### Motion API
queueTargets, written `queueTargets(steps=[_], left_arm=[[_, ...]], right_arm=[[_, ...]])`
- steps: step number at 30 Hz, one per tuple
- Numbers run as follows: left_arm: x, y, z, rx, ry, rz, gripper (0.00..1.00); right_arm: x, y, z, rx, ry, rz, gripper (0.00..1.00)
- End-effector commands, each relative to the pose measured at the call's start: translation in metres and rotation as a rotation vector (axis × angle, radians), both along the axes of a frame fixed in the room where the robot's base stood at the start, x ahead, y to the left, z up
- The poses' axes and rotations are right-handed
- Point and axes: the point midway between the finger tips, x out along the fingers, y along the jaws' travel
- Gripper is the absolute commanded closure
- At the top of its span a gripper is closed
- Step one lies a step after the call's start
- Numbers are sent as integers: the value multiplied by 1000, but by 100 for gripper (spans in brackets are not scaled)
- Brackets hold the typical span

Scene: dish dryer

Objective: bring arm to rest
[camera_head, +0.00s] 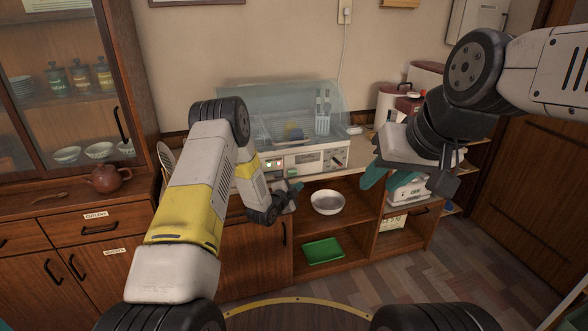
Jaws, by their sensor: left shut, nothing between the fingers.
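My left arm comes in from the lower left, bent at a grey and yellow elbow. Its gripper (294,187) hangs in front of the dish dryer (318,158), above and left of a white bowl. It is shut with nothing in it, and only a small teal tip shows. My right arm comes in from the upper right. Its gripper (382,180) points down near the counter's right part. Its teal fingers show partly behind the wrist, so its opening is unclear. I see nothing held in it.
The white bowl (328,203) stands on an open shelf below the dryer, with a green tray (323,251) lower down. A brown teapot (110,178) stands on the left counter by a glass-door cabinet (131,110). Red and white containers (391,97) stand at right. The floor at right is clear.

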Motion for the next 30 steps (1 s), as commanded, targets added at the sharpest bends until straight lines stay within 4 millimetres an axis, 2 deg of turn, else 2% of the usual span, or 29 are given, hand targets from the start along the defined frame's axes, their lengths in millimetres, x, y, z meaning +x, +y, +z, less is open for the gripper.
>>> queueTargets(steps=[2, 5, 8, 11, 16, 20, 23, 27, 30], left_arm=[[0, 0, 1, 0, 1, 1, 100], [4, 5, 15, -5, 17, 14, 100], [9, 16, 49, -21, 61, 50, 100], [8, 33, 95, -50, 132, 107, 100], [-15, 64, 171, -125, 275, 226, 100], [-50, 86, 223, -197, 380, 321, 100], [-85, 101, 257, -260, 461, 394, 100], [-145, 119, 298, -355, 571, 494, 100], [-194, 128, 319, -427, 651, 566, 100]], right_arm=[[0, 0, 0, 0, 0, 0, 65], [0, 0, 0, 0, 0, 0, 65], [0, 0, 0, 0, 0, 0, 65], [0, 0, 0, 0, 0, 0, 65], [0, 0, 0, 0, 0, 0, 65], [0, 0, 0, 0, 0, 0, 65], [0, 0, 0, 0, 0, 0, 65], [0, 0, 0, 0, 0, 0, 65], [0, 0, 0, 0, 0, 0, 65]])
